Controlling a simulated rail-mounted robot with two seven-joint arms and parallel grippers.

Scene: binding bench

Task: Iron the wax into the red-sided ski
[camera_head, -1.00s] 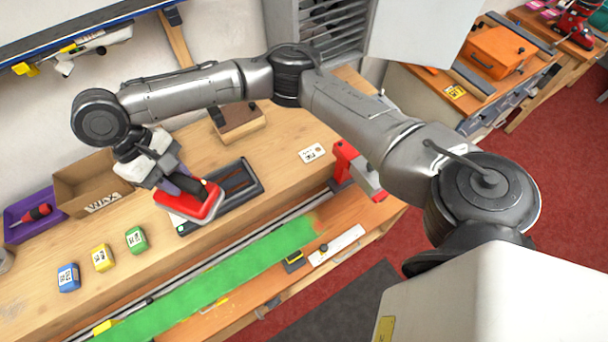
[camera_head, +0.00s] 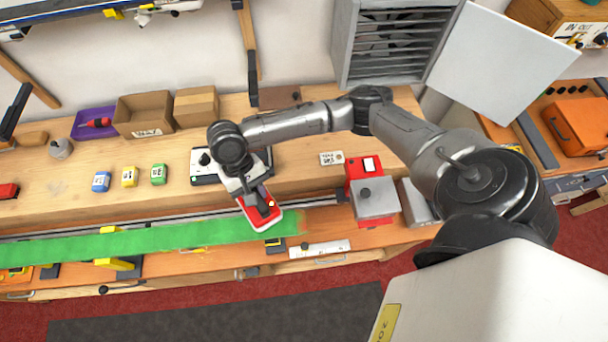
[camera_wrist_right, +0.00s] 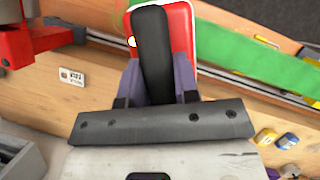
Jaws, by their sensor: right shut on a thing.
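My right gripper (camera_head: 256,196) is shut on the black handle of a red iron (camera_head: 262,217). In the right wrist view the gripper's fingers (camera_wrist_right: 158,82) clasp the handle of the iron (camera_wrist_right: 181,28) from both sides. The iron is at the right-hand part of a long ski with a green face (camera_head: 150,238); the ski (camera_wrist_right: 250,60) also shows beside the iron in the wrist view. I cannot tell whether the iron touches the ski. The green fades to orange at the ski's right end. Red sides are not clearly visible. My left gripper is not in view.
Blue (camera_head: 101,182), yellow (camera_head: 130,177) and green (camera_head: 159,174) blocks stand on the bench behind the ski. A red-and-grey device (camera_head: 374,198) stands right of the iron. A cardboard box (camera_head: 143,113) and purple bin (camera_head: 92,122) are at the back.

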